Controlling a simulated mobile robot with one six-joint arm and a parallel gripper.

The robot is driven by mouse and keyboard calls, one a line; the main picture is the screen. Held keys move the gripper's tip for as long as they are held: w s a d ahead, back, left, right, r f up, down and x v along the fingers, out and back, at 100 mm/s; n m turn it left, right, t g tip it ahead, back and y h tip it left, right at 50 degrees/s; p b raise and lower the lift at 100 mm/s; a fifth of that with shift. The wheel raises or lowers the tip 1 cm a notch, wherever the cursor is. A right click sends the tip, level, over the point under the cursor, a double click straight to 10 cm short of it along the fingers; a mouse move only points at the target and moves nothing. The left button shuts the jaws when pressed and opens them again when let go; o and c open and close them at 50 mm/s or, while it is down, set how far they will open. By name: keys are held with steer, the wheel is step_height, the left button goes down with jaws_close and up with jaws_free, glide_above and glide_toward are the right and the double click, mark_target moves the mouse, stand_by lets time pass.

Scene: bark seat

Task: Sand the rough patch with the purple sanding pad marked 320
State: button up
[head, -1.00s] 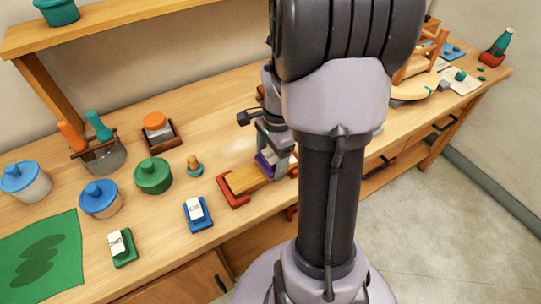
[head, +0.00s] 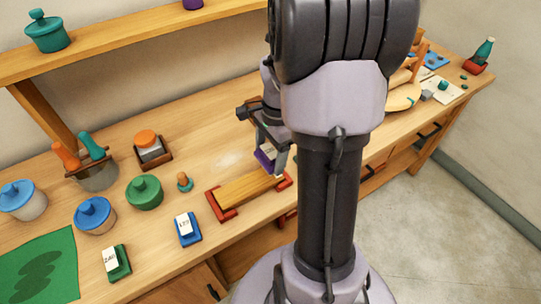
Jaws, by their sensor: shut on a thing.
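My gripper (head: 271,158) points down and is shut on a purple sanding pad (head: 264,159). The pad is at the far right end of a yellow-brown wooden board (head: 245,191), beside my arm. I cannot tell whether it touches the board or is just above it. The board lies between red end holders (head: 222,207) on the bench. No rough patch can be made out on the board's visible face; my arm hides part of the right end. A pale smudge (head: 229,159) shows on the bench behind the board. The pad's marking is not readable.
A blue pad (head: 188,232) and a green pad (head: 116,264), both with white labels, lie at the front left. A green lidded jar (head: 144,193), a small knobbed item (head: 184,182) and blue-lidded jars (head: 95,216) stand left.

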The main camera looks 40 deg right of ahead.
steer(key=shift+r+p, duration=0.9)
steer(key=shift+r, duration=0.4)
